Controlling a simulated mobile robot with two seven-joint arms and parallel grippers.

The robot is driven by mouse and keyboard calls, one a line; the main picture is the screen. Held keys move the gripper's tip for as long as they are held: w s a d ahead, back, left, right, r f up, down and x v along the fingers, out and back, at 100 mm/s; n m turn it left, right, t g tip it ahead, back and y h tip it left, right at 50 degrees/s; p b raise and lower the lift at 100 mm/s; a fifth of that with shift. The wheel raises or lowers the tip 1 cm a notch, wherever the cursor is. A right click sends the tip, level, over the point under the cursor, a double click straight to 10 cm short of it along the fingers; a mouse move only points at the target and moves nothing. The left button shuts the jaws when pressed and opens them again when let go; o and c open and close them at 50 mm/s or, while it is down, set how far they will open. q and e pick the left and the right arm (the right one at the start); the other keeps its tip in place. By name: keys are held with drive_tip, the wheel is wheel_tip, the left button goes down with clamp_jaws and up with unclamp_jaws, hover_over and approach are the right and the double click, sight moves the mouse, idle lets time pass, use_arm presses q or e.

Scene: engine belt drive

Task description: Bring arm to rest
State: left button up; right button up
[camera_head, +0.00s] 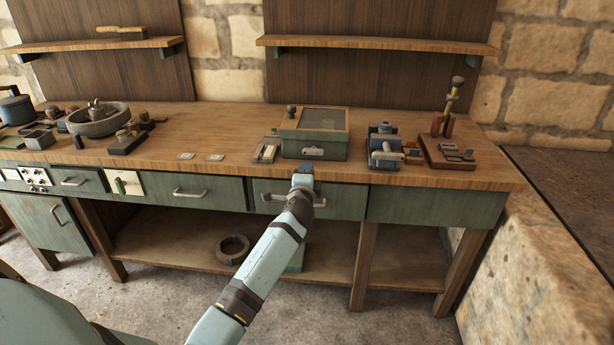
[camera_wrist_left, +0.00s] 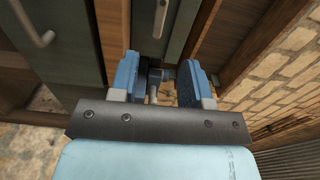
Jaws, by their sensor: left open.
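My left arm reaches up from the bottom of the head view. Its gripper (camera_head: 303,175) is in front of the workbench's front edge, below the green box, and looks clear of the things on the top. In the left wrist view the left gripper (camera_wrist_left: 160,78) shows two blue fingers spread apart. A small dark and grey part shows between them, and I cannot tell what it is. No held thing is clear. My right gripper is in neither view.
The wooden workbench (camera_head: 225,150) carries a green box (camera_head: 315,148), a blue vise-like device (camera_head: 383,150), a red-brown stand (camera_head: 447,155) and a round stone bowl (camera_head: 97,122). Drawers (camera_head: 190,192) line its front. A ring (camera_head: 233,249) lies on the lower shelf. Stone floor is open in front.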

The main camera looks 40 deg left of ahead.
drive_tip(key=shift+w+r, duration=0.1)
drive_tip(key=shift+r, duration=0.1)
use_arm(q)
drive_tip(key=s+d+f+n+g+h, duration=0.1)
drive_tip(key=s+d+f+n+h, duration=0.35)
drive_tip(key=s+d+f, duration=1)
drive_tip(key=s+d+f+n+g+h, duration=0.2)
drive_tip(key=s+d+h, duration=0.2)
drive_tip(key=s+d, duration=0.5)
drive_tip(key=s+d+f+n+g+h, duration=0.15)
drive_tip(key=s+d+h, duration=0.3)
drive_tip(key=s, duration=0.75)
wheel_tip(320, 180, up, 15)
drive_tip(key=s+p, duration=0.2)
drive_tip(key=p, duration=1.9)
drive_tip(key=shift+s+r+n+y+p, duration=0.2)
drive_tip(key=shift+s+n+y+p, duration=0.1)
drive_tip(key=shift+n+y, duration=0.1)
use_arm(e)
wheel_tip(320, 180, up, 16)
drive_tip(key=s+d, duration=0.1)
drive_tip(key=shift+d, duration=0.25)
